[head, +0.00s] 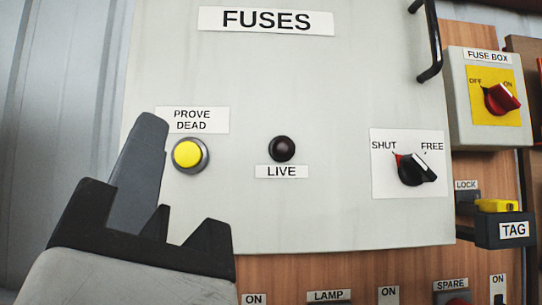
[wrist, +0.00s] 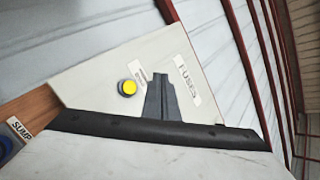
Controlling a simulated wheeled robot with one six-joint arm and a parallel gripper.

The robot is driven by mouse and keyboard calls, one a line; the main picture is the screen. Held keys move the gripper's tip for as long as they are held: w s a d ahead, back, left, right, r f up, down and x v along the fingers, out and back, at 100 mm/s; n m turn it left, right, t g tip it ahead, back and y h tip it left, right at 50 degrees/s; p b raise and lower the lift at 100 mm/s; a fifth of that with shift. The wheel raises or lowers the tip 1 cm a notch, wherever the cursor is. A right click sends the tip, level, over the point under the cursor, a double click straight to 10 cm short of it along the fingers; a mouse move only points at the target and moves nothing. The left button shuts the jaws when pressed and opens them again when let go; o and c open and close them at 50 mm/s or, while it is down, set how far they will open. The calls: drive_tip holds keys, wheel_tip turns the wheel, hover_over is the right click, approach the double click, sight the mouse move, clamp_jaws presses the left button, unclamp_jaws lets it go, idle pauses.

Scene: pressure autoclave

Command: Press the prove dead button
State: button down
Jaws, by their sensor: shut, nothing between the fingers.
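The prove dead button (head: 188,154) is a round yellow button in a grey ring on the pale fuses panel (head: 330,100). Its PROVE DEAD label (head: 200,119) is just above it. My gripper (head: 150,120) is shut and empty, in front of the panel, with its tip just left of the button in the head view. The yellow button also shows in the wrist view (wrist: 127,87), left of my gripper's fingers (wrist: 158,78). I cannot tell how far the fingertips are from the panel.
A dark LIVE lamp (head: 282,149) is right of the button. A SHUT/FREE knob (head: 416,169) is farther right. The fuse box (head: 486,98) with a red knob and a tag holder (head: 506,230) with a yellow item are at the right. Labelled switches line the bottom.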

sight(178, 161)
drive_tip(key=shift+w+a, duration=0.15)
drive_tip(key=shift+w, duration=1.3)
drive_tip(key=shift+w+a, duration=0.2)
drive_tip(key=shift+w, duration=1.25)
drive_tip(key=shift+w+a, duration=0.15)
drive_tip(key=shift+w, duration=1.3)
drive_tip(key=shift+w, duration=0.1)
drive_tip(key=shift+w, duration=0.3)
drive_tip(key=shift+w+a, duration=0.1)
drive_tip(key=shift+w, duration=0.35)
drive_tip(key=shift+s, duration=0.85)
drive_tip(key=shift+s+d, duration=0.2)
drive_tip(key=shift+s, duration=1.05)
drive_tip(key=shift+s+d, duration=0.15)
drive_tip(key=shift+s, duration=1.1)
